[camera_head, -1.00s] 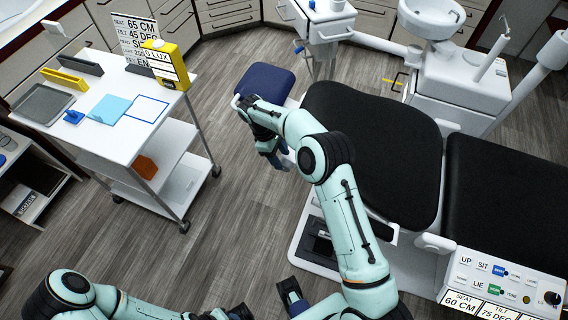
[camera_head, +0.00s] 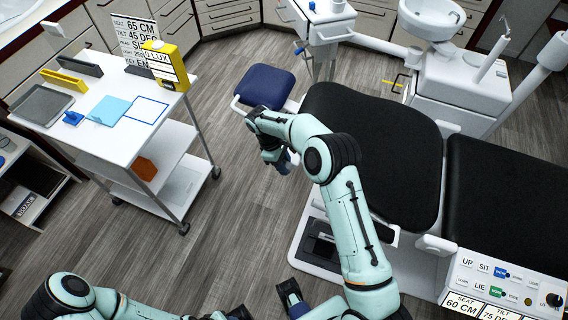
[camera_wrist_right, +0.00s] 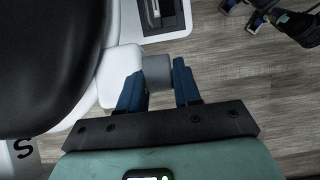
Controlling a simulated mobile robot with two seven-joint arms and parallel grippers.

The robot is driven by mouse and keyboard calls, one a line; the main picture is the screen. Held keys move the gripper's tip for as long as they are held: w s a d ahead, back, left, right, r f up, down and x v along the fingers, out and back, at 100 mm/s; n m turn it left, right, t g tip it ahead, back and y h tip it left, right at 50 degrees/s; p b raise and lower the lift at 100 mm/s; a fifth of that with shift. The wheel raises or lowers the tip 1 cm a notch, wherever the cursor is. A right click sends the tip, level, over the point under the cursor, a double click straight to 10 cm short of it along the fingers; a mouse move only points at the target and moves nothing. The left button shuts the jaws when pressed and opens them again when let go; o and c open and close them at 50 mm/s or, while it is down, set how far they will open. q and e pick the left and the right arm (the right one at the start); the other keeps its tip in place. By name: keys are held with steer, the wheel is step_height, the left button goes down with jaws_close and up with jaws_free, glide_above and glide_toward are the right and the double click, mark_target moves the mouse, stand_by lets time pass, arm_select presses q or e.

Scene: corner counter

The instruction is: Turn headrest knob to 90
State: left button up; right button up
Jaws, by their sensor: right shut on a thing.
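My right gripper (camera_head: 284,163) is at the left side of the black-padded dental chair (camera_head: 375,145). In the right wrist view, its blue fingers (camera_wrist_right: 158,88) are on either side of a short grey cylindrical knob (camera_wrist_right: 156,70) and shut on it. The knob sticks out of a white block (camera_wrist_right: 118,72) beside the black cushion (camera_wrist_right: 45,60). My arm and gripper hide the knob in the head view, and I see no angle marks on it. My left gripper (camera_head: 291,298) hangs empty at the bottom of the head view; its fingers stand apart in the right wrist view (camera_wrist_right: 243,14).
A navy pad (camera_head: 264,86) lies just beyond my right gripper. A white cart (camera_head: 110,135) with a tray, cards and a yellow box (camera_head: 165,65) stands at the left. A button panel (camera_head: 505,280) is at the lower right. The floor between cart and chair is clear.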

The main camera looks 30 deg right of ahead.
steer(key=shift+s+d+t+y+b, duration=0.1)
steer(key=shift+d+t+y+b, duration=0.05)
steer(key=shift+t+y+b, duration=0.65)
steer(key=shift+t+b, duration=0.2)
steer(key=o, duration=1)
steer(key=r, duration=0.4)
steer(key=w+a+r+p, duration=0.1)
steer(key=r, duration=0.8)
steer(key=shift+w+a+r+p, duration=0.15)
steer(key=shift+w+r+p, duration=0.05)
steer(key=shift+p, duration=0.2)
